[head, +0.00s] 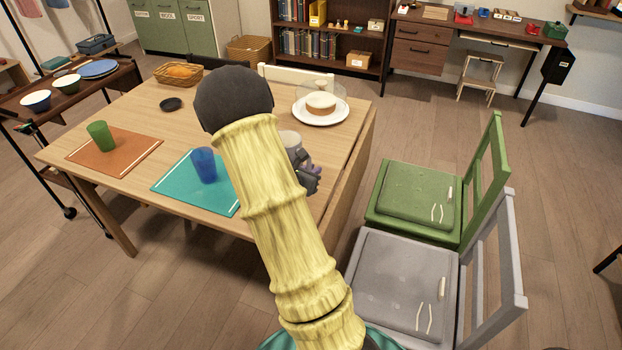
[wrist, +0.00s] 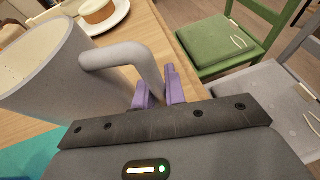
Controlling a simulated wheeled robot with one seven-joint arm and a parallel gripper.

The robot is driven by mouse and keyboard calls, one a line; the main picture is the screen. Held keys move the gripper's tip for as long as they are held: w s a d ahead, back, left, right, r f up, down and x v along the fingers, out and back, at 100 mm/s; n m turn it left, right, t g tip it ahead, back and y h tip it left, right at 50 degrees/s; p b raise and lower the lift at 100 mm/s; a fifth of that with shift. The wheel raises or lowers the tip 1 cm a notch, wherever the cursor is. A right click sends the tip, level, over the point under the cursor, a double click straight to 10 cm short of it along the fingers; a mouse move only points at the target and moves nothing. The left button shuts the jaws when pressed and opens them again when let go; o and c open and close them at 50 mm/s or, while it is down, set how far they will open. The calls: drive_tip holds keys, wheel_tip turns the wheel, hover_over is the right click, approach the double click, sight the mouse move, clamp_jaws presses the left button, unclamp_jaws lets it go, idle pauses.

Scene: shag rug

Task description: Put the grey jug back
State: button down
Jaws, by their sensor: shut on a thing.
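The grey jug (wrist: 50,75) fills the left of the wrist view, its open mouth showing a pale inside. My gripper (wrist: 158,90) is shut on the jug's handle, with one purple finger on each side of it. In the head view the jug (head: 291,139) and my gripper (head: 309,172) show over the right part of the wooden table (head: 222,113), partly hidden behind my arm. I cannot tell whether the jug's base touches the table.
A cake on a white plate (head: 301,115) stands behind the jug. A blue cup (head: 204,165) is on a teal mat (head: 176,186), and a green cup (head: 101,136) on an orange mat (head: 134,149). Green (head: 412,190) and grey (head: 405,285) chairs stand at right.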

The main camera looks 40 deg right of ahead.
drive_tip(key=shift+f, duration=1.45)
drive_tip(key=shift+f, duration=0.15)
drive_tip(key=c, duration=1.5)
unclamp_jaws()
drive_tip(key=shift+o, duration=0.2)
drive_tip(key=shift+r, duration=0.2)
drive_tip(key=v, duration=1.2)
